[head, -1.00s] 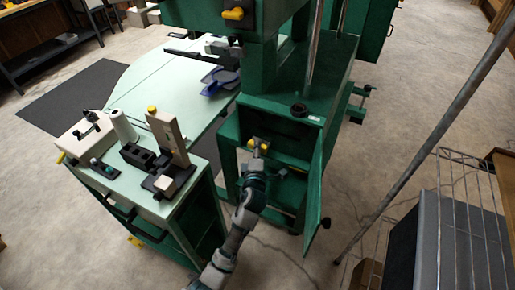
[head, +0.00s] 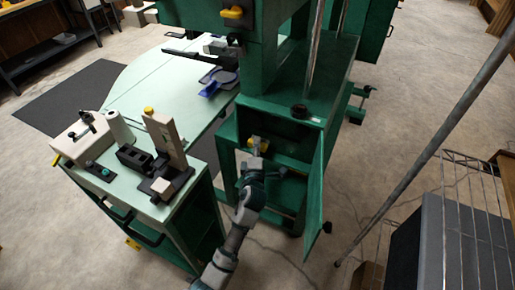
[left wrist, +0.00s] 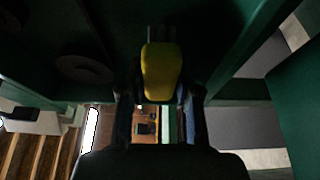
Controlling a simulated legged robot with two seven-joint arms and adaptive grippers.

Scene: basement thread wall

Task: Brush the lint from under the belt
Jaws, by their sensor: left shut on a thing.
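A tall green machine (head: 285,95) has an open lower compartment with its green door (head: 320,185) swung out to the right. My left gripper (head: 256,162) reaches into the mouth of that compartment. It is shut on a yellow-handled tool, likely the brush (head: 257,145). In the left wrist view the yellow handle (left wrist: 161,72) stands between the fingers (left wrist: 158,105), its far end pointing into the dark interior. A round dark disc (left wrist: 84,69) shows inside at left. I cannot make out the belt or any lint in the shadow. My right gripper is out of view.
A pale green worktable (head: 155,85) at left holds a blue dustpan-like item (head: 218,82). Nearer, a green cabinet carries a white cone (head: 117,128) and small fixtures. A slanted grey pole (head: 430,150) and wire rack (head: 470,240) stand at right. Open floor lies between.

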